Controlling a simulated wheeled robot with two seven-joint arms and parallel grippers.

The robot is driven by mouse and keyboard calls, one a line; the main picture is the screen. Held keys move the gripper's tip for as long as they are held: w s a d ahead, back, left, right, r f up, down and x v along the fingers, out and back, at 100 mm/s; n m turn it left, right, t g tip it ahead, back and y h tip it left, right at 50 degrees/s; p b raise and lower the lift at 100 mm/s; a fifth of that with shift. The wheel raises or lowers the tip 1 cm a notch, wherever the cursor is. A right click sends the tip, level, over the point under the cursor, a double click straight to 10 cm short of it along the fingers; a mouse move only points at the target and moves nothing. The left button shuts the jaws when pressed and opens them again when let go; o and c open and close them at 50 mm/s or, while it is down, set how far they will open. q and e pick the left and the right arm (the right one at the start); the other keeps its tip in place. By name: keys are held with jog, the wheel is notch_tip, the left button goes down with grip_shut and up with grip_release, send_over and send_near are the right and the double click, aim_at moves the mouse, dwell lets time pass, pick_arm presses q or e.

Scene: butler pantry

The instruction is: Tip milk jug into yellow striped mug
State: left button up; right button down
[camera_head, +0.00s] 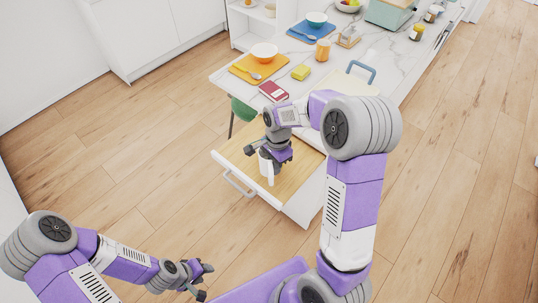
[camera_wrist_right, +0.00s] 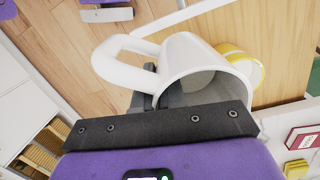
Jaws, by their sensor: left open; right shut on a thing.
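My right gripper (camera_head: 274,152) is shut on the white milk jug (camera_head: 266,168) above the pulled-out wooden board. In the right wrist view the jug (camera_wrist_right: 180,62) shows its looped handle and open mouth; its inside looks pale grey, and I cannot tell how much milk is in it. A yellow mug with a pale band (camera_wrist_right: 240,66) is partly hidden behind the jug's rim in that view. In the head view I cannot make out this mug near the gripper. My left gripper (camera_head: 202,281) is open and empty, low over the floor, away from the board.
The pull-out wooden board (camera_head: 239,155) has a handle at its front. On the counter beyond are a red book (camera_head: 273,91), a yellow sponge (camera_head: 300,72), an orange mat (camera_head: 243,70) with a bowl (camera_head: 264,53), and an orange cup (camera_head: 322,51). Floor around is clear.

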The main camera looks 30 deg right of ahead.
jog(key=shift+t, duration=0.6)
jog(key=s+r, duration=0.1)
jog(key=s+a+r, duration=0.1)
jog(key=s, duration=0.1)
jog(key=s+r, duration=0.1)
jog(key=shift+s+a+r, duration=0.2)
jog(key=shift+s+a, duration=0.1)
jog(key=shift+a, duration=0.05)
jog(key=shift+w+f, duration=0.1)
